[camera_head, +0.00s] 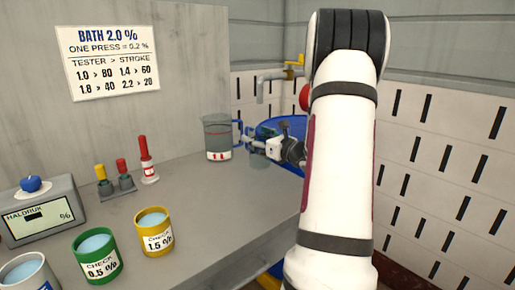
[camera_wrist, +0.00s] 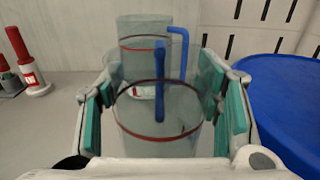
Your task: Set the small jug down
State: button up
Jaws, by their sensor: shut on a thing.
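The small jug, clear with a red line and a blue handle, fills the middle of the wrist view (camera_wrist: 158,120) between my gripper's teal finger pads. In the head view the small jug (camera_head: 261,159) is partly hidden by the gripper. My gripper (camera_head: 252,142) is shut on it, and the jug looks upright. A larger clear jug marked 1 L (camera_head: 217,137), with a blue handle on its right, stands on the grey bench (camera_head: 210,195) just left of the gripper. It also shows behind the small jug in the wrist view (camera_wrist: 132,30). Whether the small jug's base touches anything is hidden.
A blue drum (camera_head: 288,127) stands beyond the bench's right edge, below a tap (camera_head: 270,77). A red-and-white tester (camera_head: 147,160), smaller plungers (camera_head: 123,175), a yellow cup (camera_head: 154,240), a green cup (camera_head: 96,262) and a meter box (camera_head: 40,212) occupy the left. The bench's middle right is clear.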

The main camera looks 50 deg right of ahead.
jog(key=shift+f+b, duration=0.35)
jog(key=shift+f, duration=1.35)
jog(key=shift+f, duration=0.15)
jog(key=o, duration=1.3)
